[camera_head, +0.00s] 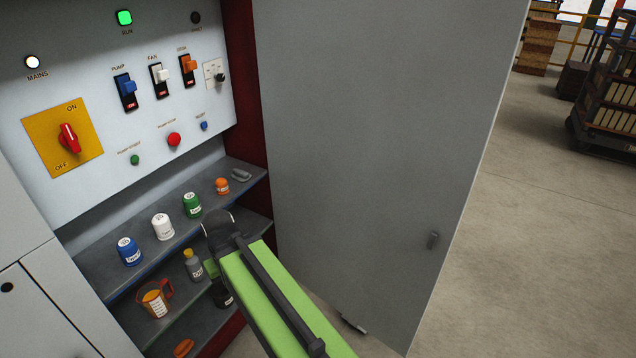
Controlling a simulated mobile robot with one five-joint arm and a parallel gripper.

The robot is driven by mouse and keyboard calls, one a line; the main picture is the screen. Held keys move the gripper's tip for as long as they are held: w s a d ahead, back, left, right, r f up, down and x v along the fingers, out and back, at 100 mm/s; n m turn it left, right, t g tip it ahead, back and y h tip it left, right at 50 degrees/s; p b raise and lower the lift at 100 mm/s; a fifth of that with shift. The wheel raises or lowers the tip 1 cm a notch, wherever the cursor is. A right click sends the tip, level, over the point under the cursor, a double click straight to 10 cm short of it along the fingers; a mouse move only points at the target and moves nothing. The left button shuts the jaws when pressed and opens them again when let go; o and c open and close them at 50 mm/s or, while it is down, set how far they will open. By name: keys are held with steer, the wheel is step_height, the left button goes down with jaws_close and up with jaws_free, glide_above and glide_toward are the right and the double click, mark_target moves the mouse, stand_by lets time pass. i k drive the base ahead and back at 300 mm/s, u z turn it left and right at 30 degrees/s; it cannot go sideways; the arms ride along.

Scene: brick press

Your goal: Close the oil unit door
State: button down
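The large grey door (370,130) stands open on the right side of the cabinet, swung outward. The cabinet's inside is exposed, with a control panel (90,110) above and shelves below. My green arm reaches in from the bottom, with its dark rounded joint in front of the shelves and left of the door. My gripper's fingers do not show; they are hidden behind the arm or out of frame. The arm appears apart from the door's handle.
The shelves (95,242) hold blue, white, green and orange containers, a jug (153,300) and a bottle (193,265). A grey cabinet front (40,320) is at lower left. Floor (530,220) right of the door is clear; a loaded rack (608,105) stands farther back.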

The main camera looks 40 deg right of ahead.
mark_target(380, 117)
steer(key=u, duration=0.05)
steer(key=k, duration=1.75)
steer(key=z, duration=0.35)
steer(key=i, duration=1)
steer(key=u, duration=0.05)
